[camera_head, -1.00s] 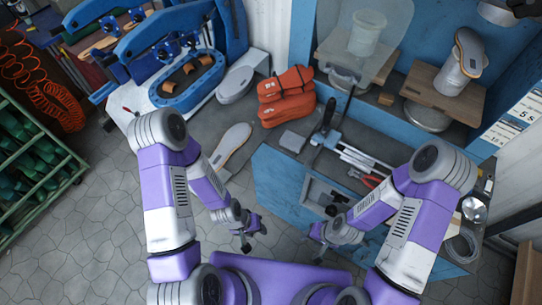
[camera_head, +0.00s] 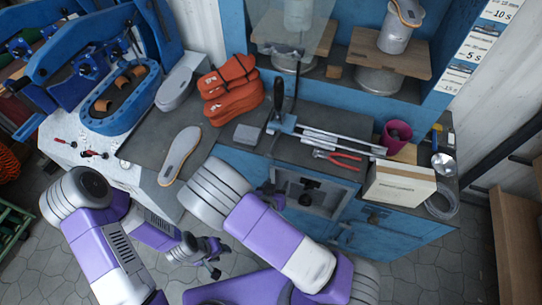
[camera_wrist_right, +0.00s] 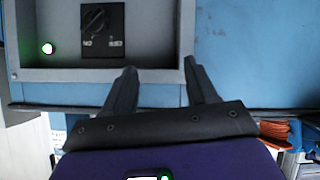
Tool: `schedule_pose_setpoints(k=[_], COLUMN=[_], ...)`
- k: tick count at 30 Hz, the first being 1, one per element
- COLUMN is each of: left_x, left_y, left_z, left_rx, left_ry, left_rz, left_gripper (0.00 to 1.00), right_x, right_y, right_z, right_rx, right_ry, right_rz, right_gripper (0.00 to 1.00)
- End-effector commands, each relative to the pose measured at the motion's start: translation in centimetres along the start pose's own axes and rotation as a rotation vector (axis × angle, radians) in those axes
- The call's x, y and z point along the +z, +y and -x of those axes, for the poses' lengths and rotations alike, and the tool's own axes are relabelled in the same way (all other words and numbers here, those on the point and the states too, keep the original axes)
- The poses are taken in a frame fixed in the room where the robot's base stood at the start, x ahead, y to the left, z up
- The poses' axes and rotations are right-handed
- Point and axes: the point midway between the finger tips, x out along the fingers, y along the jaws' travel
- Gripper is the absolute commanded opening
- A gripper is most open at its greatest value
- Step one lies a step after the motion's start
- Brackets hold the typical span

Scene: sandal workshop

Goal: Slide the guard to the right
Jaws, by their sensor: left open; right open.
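The guard (camera_head: 262,32) is a clear, see-through panel at the top of the head view, in front of the blue press cabinet. Its upper part is cut off by the picture edge. A white cup-like form (camera_head: 298,14) shows behind it. My right gripper (camera_wrist_right: 162,88) is open and empty in the right wrist view, just below a grey control panel with a black knob (camera_wrist_right: 95,18). In the head view it is partly hidden by my arm, well below the guard. My left gripper (camera_head: 212,262) is open and empty, low over the floor.
Wooden plates (camera_head: 390,58) are at right.

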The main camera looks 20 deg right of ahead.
Motion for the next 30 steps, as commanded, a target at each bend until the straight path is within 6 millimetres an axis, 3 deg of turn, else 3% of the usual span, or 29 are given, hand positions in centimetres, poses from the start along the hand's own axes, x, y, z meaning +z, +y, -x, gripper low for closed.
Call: schedule_pose_setpoints(k=[1,6,13,17,24,30], left_x=[-0.1,-0.1,-0.1,-0.2,-0.2,-0.2], left_y=[-0.4,-0.9,-1.2,-1.2,-1.5,-1.6], left_z=[-1.1,-2.4,-3.1,-3.3,-4.0,-4.3], left_rx=[0.0,0.0,0.0,0.0,0.0,0.0], left_ry=[0.0,0.0,0.0,0.0,0.0,0.0], left_rz=[0.0,0.0,0.0,0.0,0.0,0.0], left_gripper=[0.43,0.43,0.43,0.43,0.43,0.43], right_x=[-1.3,-6.1,-8.9,-9.7,-11.5,-12.6], right_y=[-0.9,-2.0,-2.4,-2.2,-1.8,-1.7], right_z=[0.5,3.4,5.9,5.2,1.8,0.1], right_rx=[0.003,0.029,0.038,0.042,0.042,0.039], right_ry=[0.106,0.379,0.537,0.549,0.545,0.544], right_rz=[-0.017,-0.112,-0.19,-0.199,-0.197,-0.196], right_gripper=[0.57,0.57,0.57,0.57,0.57,0.57])
